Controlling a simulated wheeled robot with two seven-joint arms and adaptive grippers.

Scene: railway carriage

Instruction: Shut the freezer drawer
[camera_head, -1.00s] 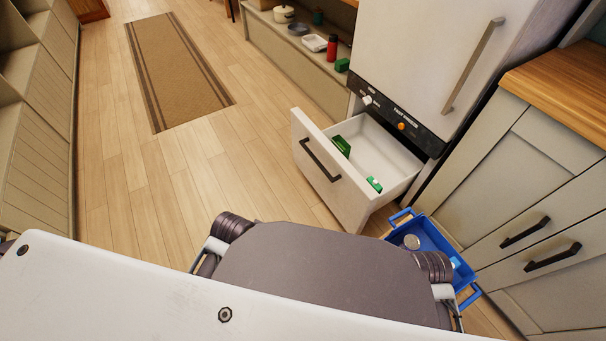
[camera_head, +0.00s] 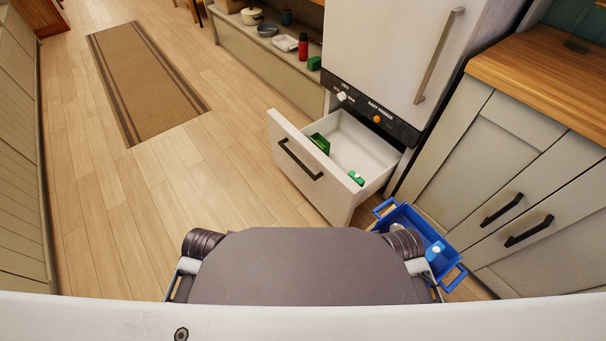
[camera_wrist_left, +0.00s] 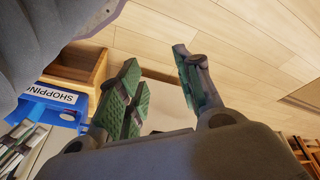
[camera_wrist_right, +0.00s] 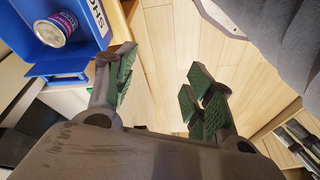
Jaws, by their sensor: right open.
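The freezer drawer (camera_head: 297,165) is pulled out from the bottom of the white fridge-freezer (camera_head: 375,45), its front with a dark handle standing well away from the body. Inside lie a green box (camera_head: 320,143) and a smaller green-and-white pack (camera_head: 356,178). Neither gripper shows in the head view. In the left wrist view my left gripper (camera_wrist_left: 158,68) has its green-padded fingers apart and nothing between them. In the right wrist view my right gripper (camera_wrist_right: 160,70) is also open and empty, with floorboards beyond. Neither is seen touching the drawer.
A blue shopping basket (camera_head: 381,208) with items stands right of the drawer, close to my body; it holds a can (camera_wrist_right: 62,26). Cabinets (camera_head: 480,165) stand at the right. A low shelf (camera_head: 262,62) is behind. Floor left of the drawer is clear up to the rug (camera_head: 150,80).

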